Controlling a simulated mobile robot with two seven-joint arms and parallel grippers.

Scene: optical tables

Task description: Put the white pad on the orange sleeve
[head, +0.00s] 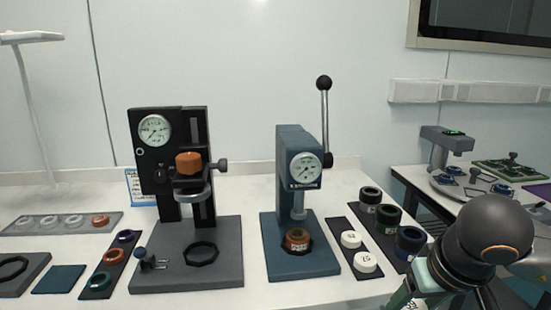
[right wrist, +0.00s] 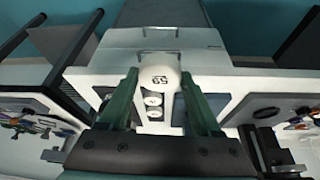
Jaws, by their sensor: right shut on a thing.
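My right gripper (right wrist: 160,75) is shut on a white pad (right wrist: 161,83) marked 59, held between its two green fingertips. In the head view my right arm comes in at the lower right, and the held pad cannot be made out there. The orange sleeve (head: 297,240) sits on the base of the blue press (head: 300,266), below its ram and apart from my right gripper. Two more white pads, an upper one (head: 351,239) and a lower one (head: 365,262), lie on a dark strip right of that press. My left gripper is not in view.
A black press (head: 228,268) with a gauge and orange part stands left. Dark, green and blue rings (head: 387,216) sit on a strip at the right. A strip with coloured rings (head: 103,272) and a grey tray (head: 60,223) lie left. A second table is at the right.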

